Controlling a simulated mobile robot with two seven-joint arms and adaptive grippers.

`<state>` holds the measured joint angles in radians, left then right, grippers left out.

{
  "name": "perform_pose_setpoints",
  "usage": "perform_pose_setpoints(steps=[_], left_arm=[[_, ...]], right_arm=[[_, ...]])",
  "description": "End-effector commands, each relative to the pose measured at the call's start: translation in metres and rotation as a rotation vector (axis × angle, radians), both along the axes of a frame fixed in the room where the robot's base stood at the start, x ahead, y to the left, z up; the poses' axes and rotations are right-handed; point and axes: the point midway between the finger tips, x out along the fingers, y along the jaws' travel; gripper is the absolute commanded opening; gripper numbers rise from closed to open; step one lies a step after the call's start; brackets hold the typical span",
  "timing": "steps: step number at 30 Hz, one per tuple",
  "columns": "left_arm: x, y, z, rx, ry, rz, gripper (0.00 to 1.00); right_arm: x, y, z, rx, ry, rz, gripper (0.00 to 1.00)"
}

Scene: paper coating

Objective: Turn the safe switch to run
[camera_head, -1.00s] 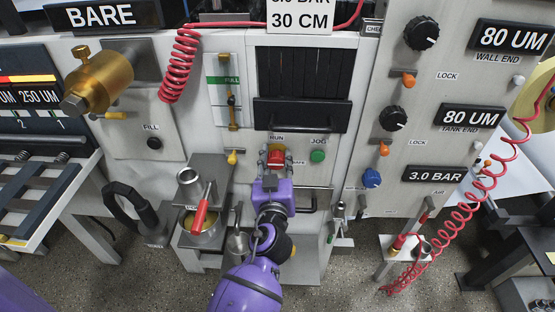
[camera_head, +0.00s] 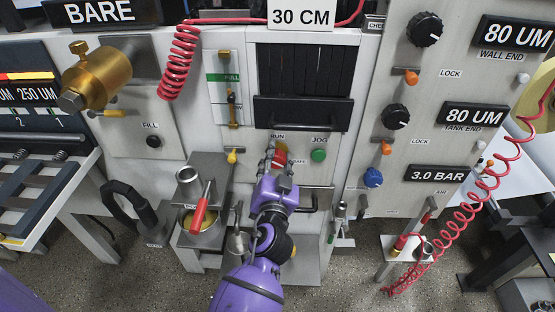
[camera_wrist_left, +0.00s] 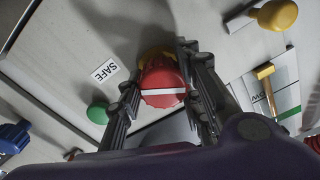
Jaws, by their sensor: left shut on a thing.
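The safe switch (camera_head: 281,155) is a red round knob on the grey machine front, below the RUN label (camera_head: 277,136) and beside the SAFE label (camera_head: 299,161). My left gripper (camera_head: 279,162) is shut on this knob, with its dark fingers on either side and partly hiding it in the head view. In the left wrist view the knob (camera_wrist_left: 163,77) sits between the fingers (camera_wrist_left: 158,95) with a white line across its face. The SAFE label (camera_wrist_left: 105,70) is to its left there. My right gripper is not in view.
A green JOG button (camera_head: 319,155) is right of the switch, and a yellow lever (camera_head: 233,156) is left of it. A black handle bar (camera_head: 300,114) is above. A cup with a red-handled tool (camera_head: 201,215) stands at lower left.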

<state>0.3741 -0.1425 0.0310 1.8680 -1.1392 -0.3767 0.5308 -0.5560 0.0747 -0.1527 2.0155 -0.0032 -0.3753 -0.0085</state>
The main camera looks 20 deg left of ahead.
Motion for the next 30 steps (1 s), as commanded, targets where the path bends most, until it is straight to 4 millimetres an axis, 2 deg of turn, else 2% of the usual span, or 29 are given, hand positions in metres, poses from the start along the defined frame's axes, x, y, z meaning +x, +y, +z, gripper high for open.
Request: perform_pose_setpoints(steps=[21, 30], left_arm=[[0.001, -0.003, 0.000, 0.649, 0.178, -0.008, 0.07], [0.001, -0.002, -0.001, 0.856, 0.239, -0.008, 0.07]], right_arm=[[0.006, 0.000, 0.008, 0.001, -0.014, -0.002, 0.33], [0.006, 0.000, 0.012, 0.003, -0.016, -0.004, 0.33]])
